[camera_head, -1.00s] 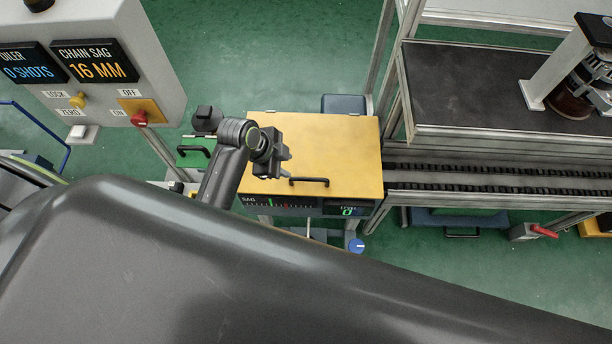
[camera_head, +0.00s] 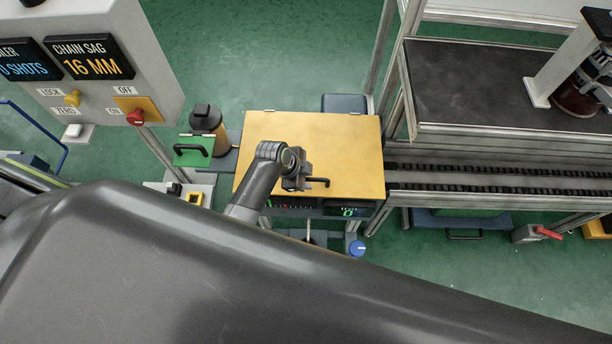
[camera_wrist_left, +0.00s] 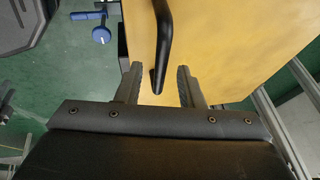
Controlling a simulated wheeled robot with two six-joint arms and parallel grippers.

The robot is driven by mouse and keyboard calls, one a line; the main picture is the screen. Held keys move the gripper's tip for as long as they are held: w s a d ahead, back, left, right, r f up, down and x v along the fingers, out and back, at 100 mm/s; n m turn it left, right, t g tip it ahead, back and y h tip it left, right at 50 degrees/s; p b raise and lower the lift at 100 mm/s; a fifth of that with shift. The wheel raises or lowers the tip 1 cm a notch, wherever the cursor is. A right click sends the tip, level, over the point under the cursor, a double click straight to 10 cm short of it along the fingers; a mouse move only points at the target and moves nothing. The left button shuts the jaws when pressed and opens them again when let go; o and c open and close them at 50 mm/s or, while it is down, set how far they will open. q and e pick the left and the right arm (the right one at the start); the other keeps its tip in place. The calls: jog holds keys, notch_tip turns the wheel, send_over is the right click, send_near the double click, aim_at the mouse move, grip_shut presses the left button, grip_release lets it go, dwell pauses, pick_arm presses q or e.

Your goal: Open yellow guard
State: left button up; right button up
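The yellow guard (camera_head: 345,145) is a flat yellow lid, closed over the box beside the chain conveyor. Its black bar handle (camera_head: 318,182) lies near the front edge. My left gripper (camera_head: 299,183) is over the front of the guard at the handle's left end. In the left wrist view the gripper (camera_wrist_left: 158,84) is open, with the black handle (camera_wrist_left: 164,40) reaching in between its two fingers. I cannot tell whether a finger touches it. The yellow guard (camera_wrist_left: 225,40) fills much of that view. My right gripper is not in view.
A control panel (camera_head: 110,60) reading 16 MM stands at upper left. A brown cylinder (camera_head: 208,125) and a green part with a black handle (camera_head: 192,151) are left of the guard. A blue knob (camera_head: 356,248) sits in front. The conveyor (camera_head: 490,175) runs right.

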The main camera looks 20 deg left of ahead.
pick_arm(q)
grip_shut()
dwell(0.3)
